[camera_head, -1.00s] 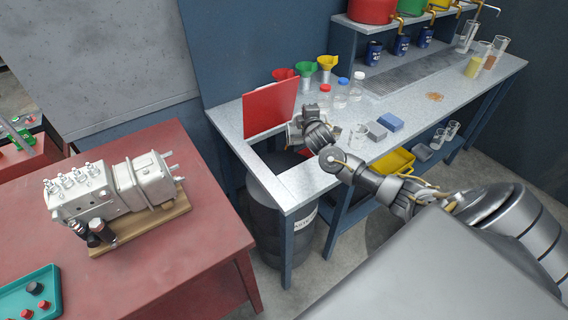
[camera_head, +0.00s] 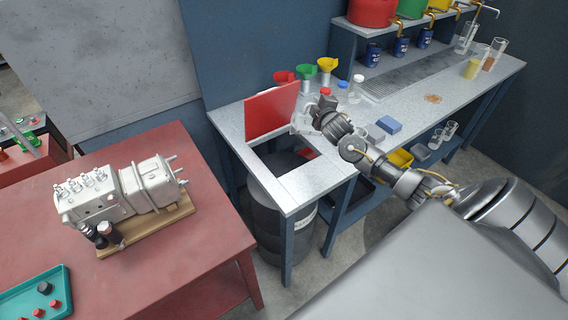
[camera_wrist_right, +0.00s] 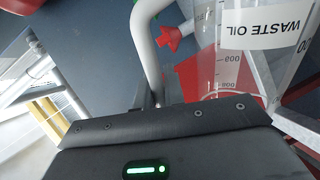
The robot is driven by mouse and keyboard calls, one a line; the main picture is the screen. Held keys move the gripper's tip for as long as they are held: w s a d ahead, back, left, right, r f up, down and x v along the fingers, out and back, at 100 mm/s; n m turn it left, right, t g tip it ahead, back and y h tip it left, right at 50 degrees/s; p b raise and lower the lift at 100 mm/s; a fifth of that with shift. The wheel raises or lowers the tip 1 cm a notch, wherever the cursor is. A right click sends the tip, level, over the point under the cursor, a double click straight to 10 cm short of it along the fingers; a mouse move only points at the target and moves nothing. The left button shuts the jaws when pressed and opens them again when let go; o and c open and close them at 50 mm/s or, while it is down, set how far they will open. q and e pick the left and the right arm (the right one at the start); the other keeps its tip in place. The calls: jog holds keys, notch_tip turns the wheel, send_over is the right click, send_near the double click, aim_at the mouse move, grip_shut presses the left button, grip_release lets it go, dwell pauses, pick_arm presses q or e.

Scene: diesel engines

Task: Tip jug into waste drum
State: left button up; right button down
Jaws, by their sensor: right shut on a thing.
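The clear jug (camera_head: 302,124) is held above the bench, just right of the raised red lid (camera_head: 271,112); my arm partly hides it. In the right wrist view the jug (camera_wrist_right: 225,72) shows measuring marks, and a curved pale handle (camera_wrist_right: 143,42) runs down to my gripper. My right gripper (camera_head: 318,112) is shut on the jug. The dark waste drum (camera_head: 272,222) stands under the bench's square opening, its rim partly hidden. A "WASTE OIL" label (camera_wrist_right: 262,30) shows beside the jug's marks; I cannot tell which surface bears it. My left gripper is not in view.
Funnels (camera_head: 327,66) and bottles (camera_head: 357,88) stand behind the jug. A blue block (camera_head: 389,124) lies on the bench (camera_head: 455,95) right of my arm. A red table (camera_head: 190,255) with an engine part (camera_head: 118,192) stands at the left.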

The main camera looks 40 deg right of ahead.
jog(key=s+d+r+m+p, duration=0.1)
jog(key=p, duration=0.1)
jog(key=d+r+m+p, duration=0.1)
jog(key=d+r, duration=0.1)
jog(key=shift+s+r+m+p, duration=0.1)
jog(key=shift+s+m+p, duration=0.2)
jog(key=shift+s+p, duration=0.1)
jog(key=shift+s+d+f+m+t+y+b, duration=0.15)
jog(key=shift+d+f+m+t+y+b, duration=0.15)
jog(key=shift+f+m, duration=0.25)
jog(key=shift+s+d+f+m+t+y+b, duration=0.1)
jog(key=shift+d+f+m+t+b, duration=0.15)
jog(key=shift+f+m+b, duration=0.3)
jog(key=d+m, duration=0.1)
jog(key=s+d+f+m, duration=0.1)
jog(key=d+f+m+t, duration=0.1)
jog(key=d+m, duration=0.1)
jog(key=shift+s+f+y, duration=0.15)
jog(key=shift+s+y, duration=0.15)
jog(key=shift+s, duration=0.1)
jog(key=d+f+m+b, duration=0.1)
jog(key=s+f+m+b, duration=0.1)
jog(key=m, duration=0.1)
jog(key=shift+d+t, duration=0.35)
jog(key=shift+d+f+m+b, duration=0.25)
jog(key=shift+f+m+b, duration=0.2)
jog(key=shift+f+m, duration=0.3)
jog(key=shift+r, duration=0.15)
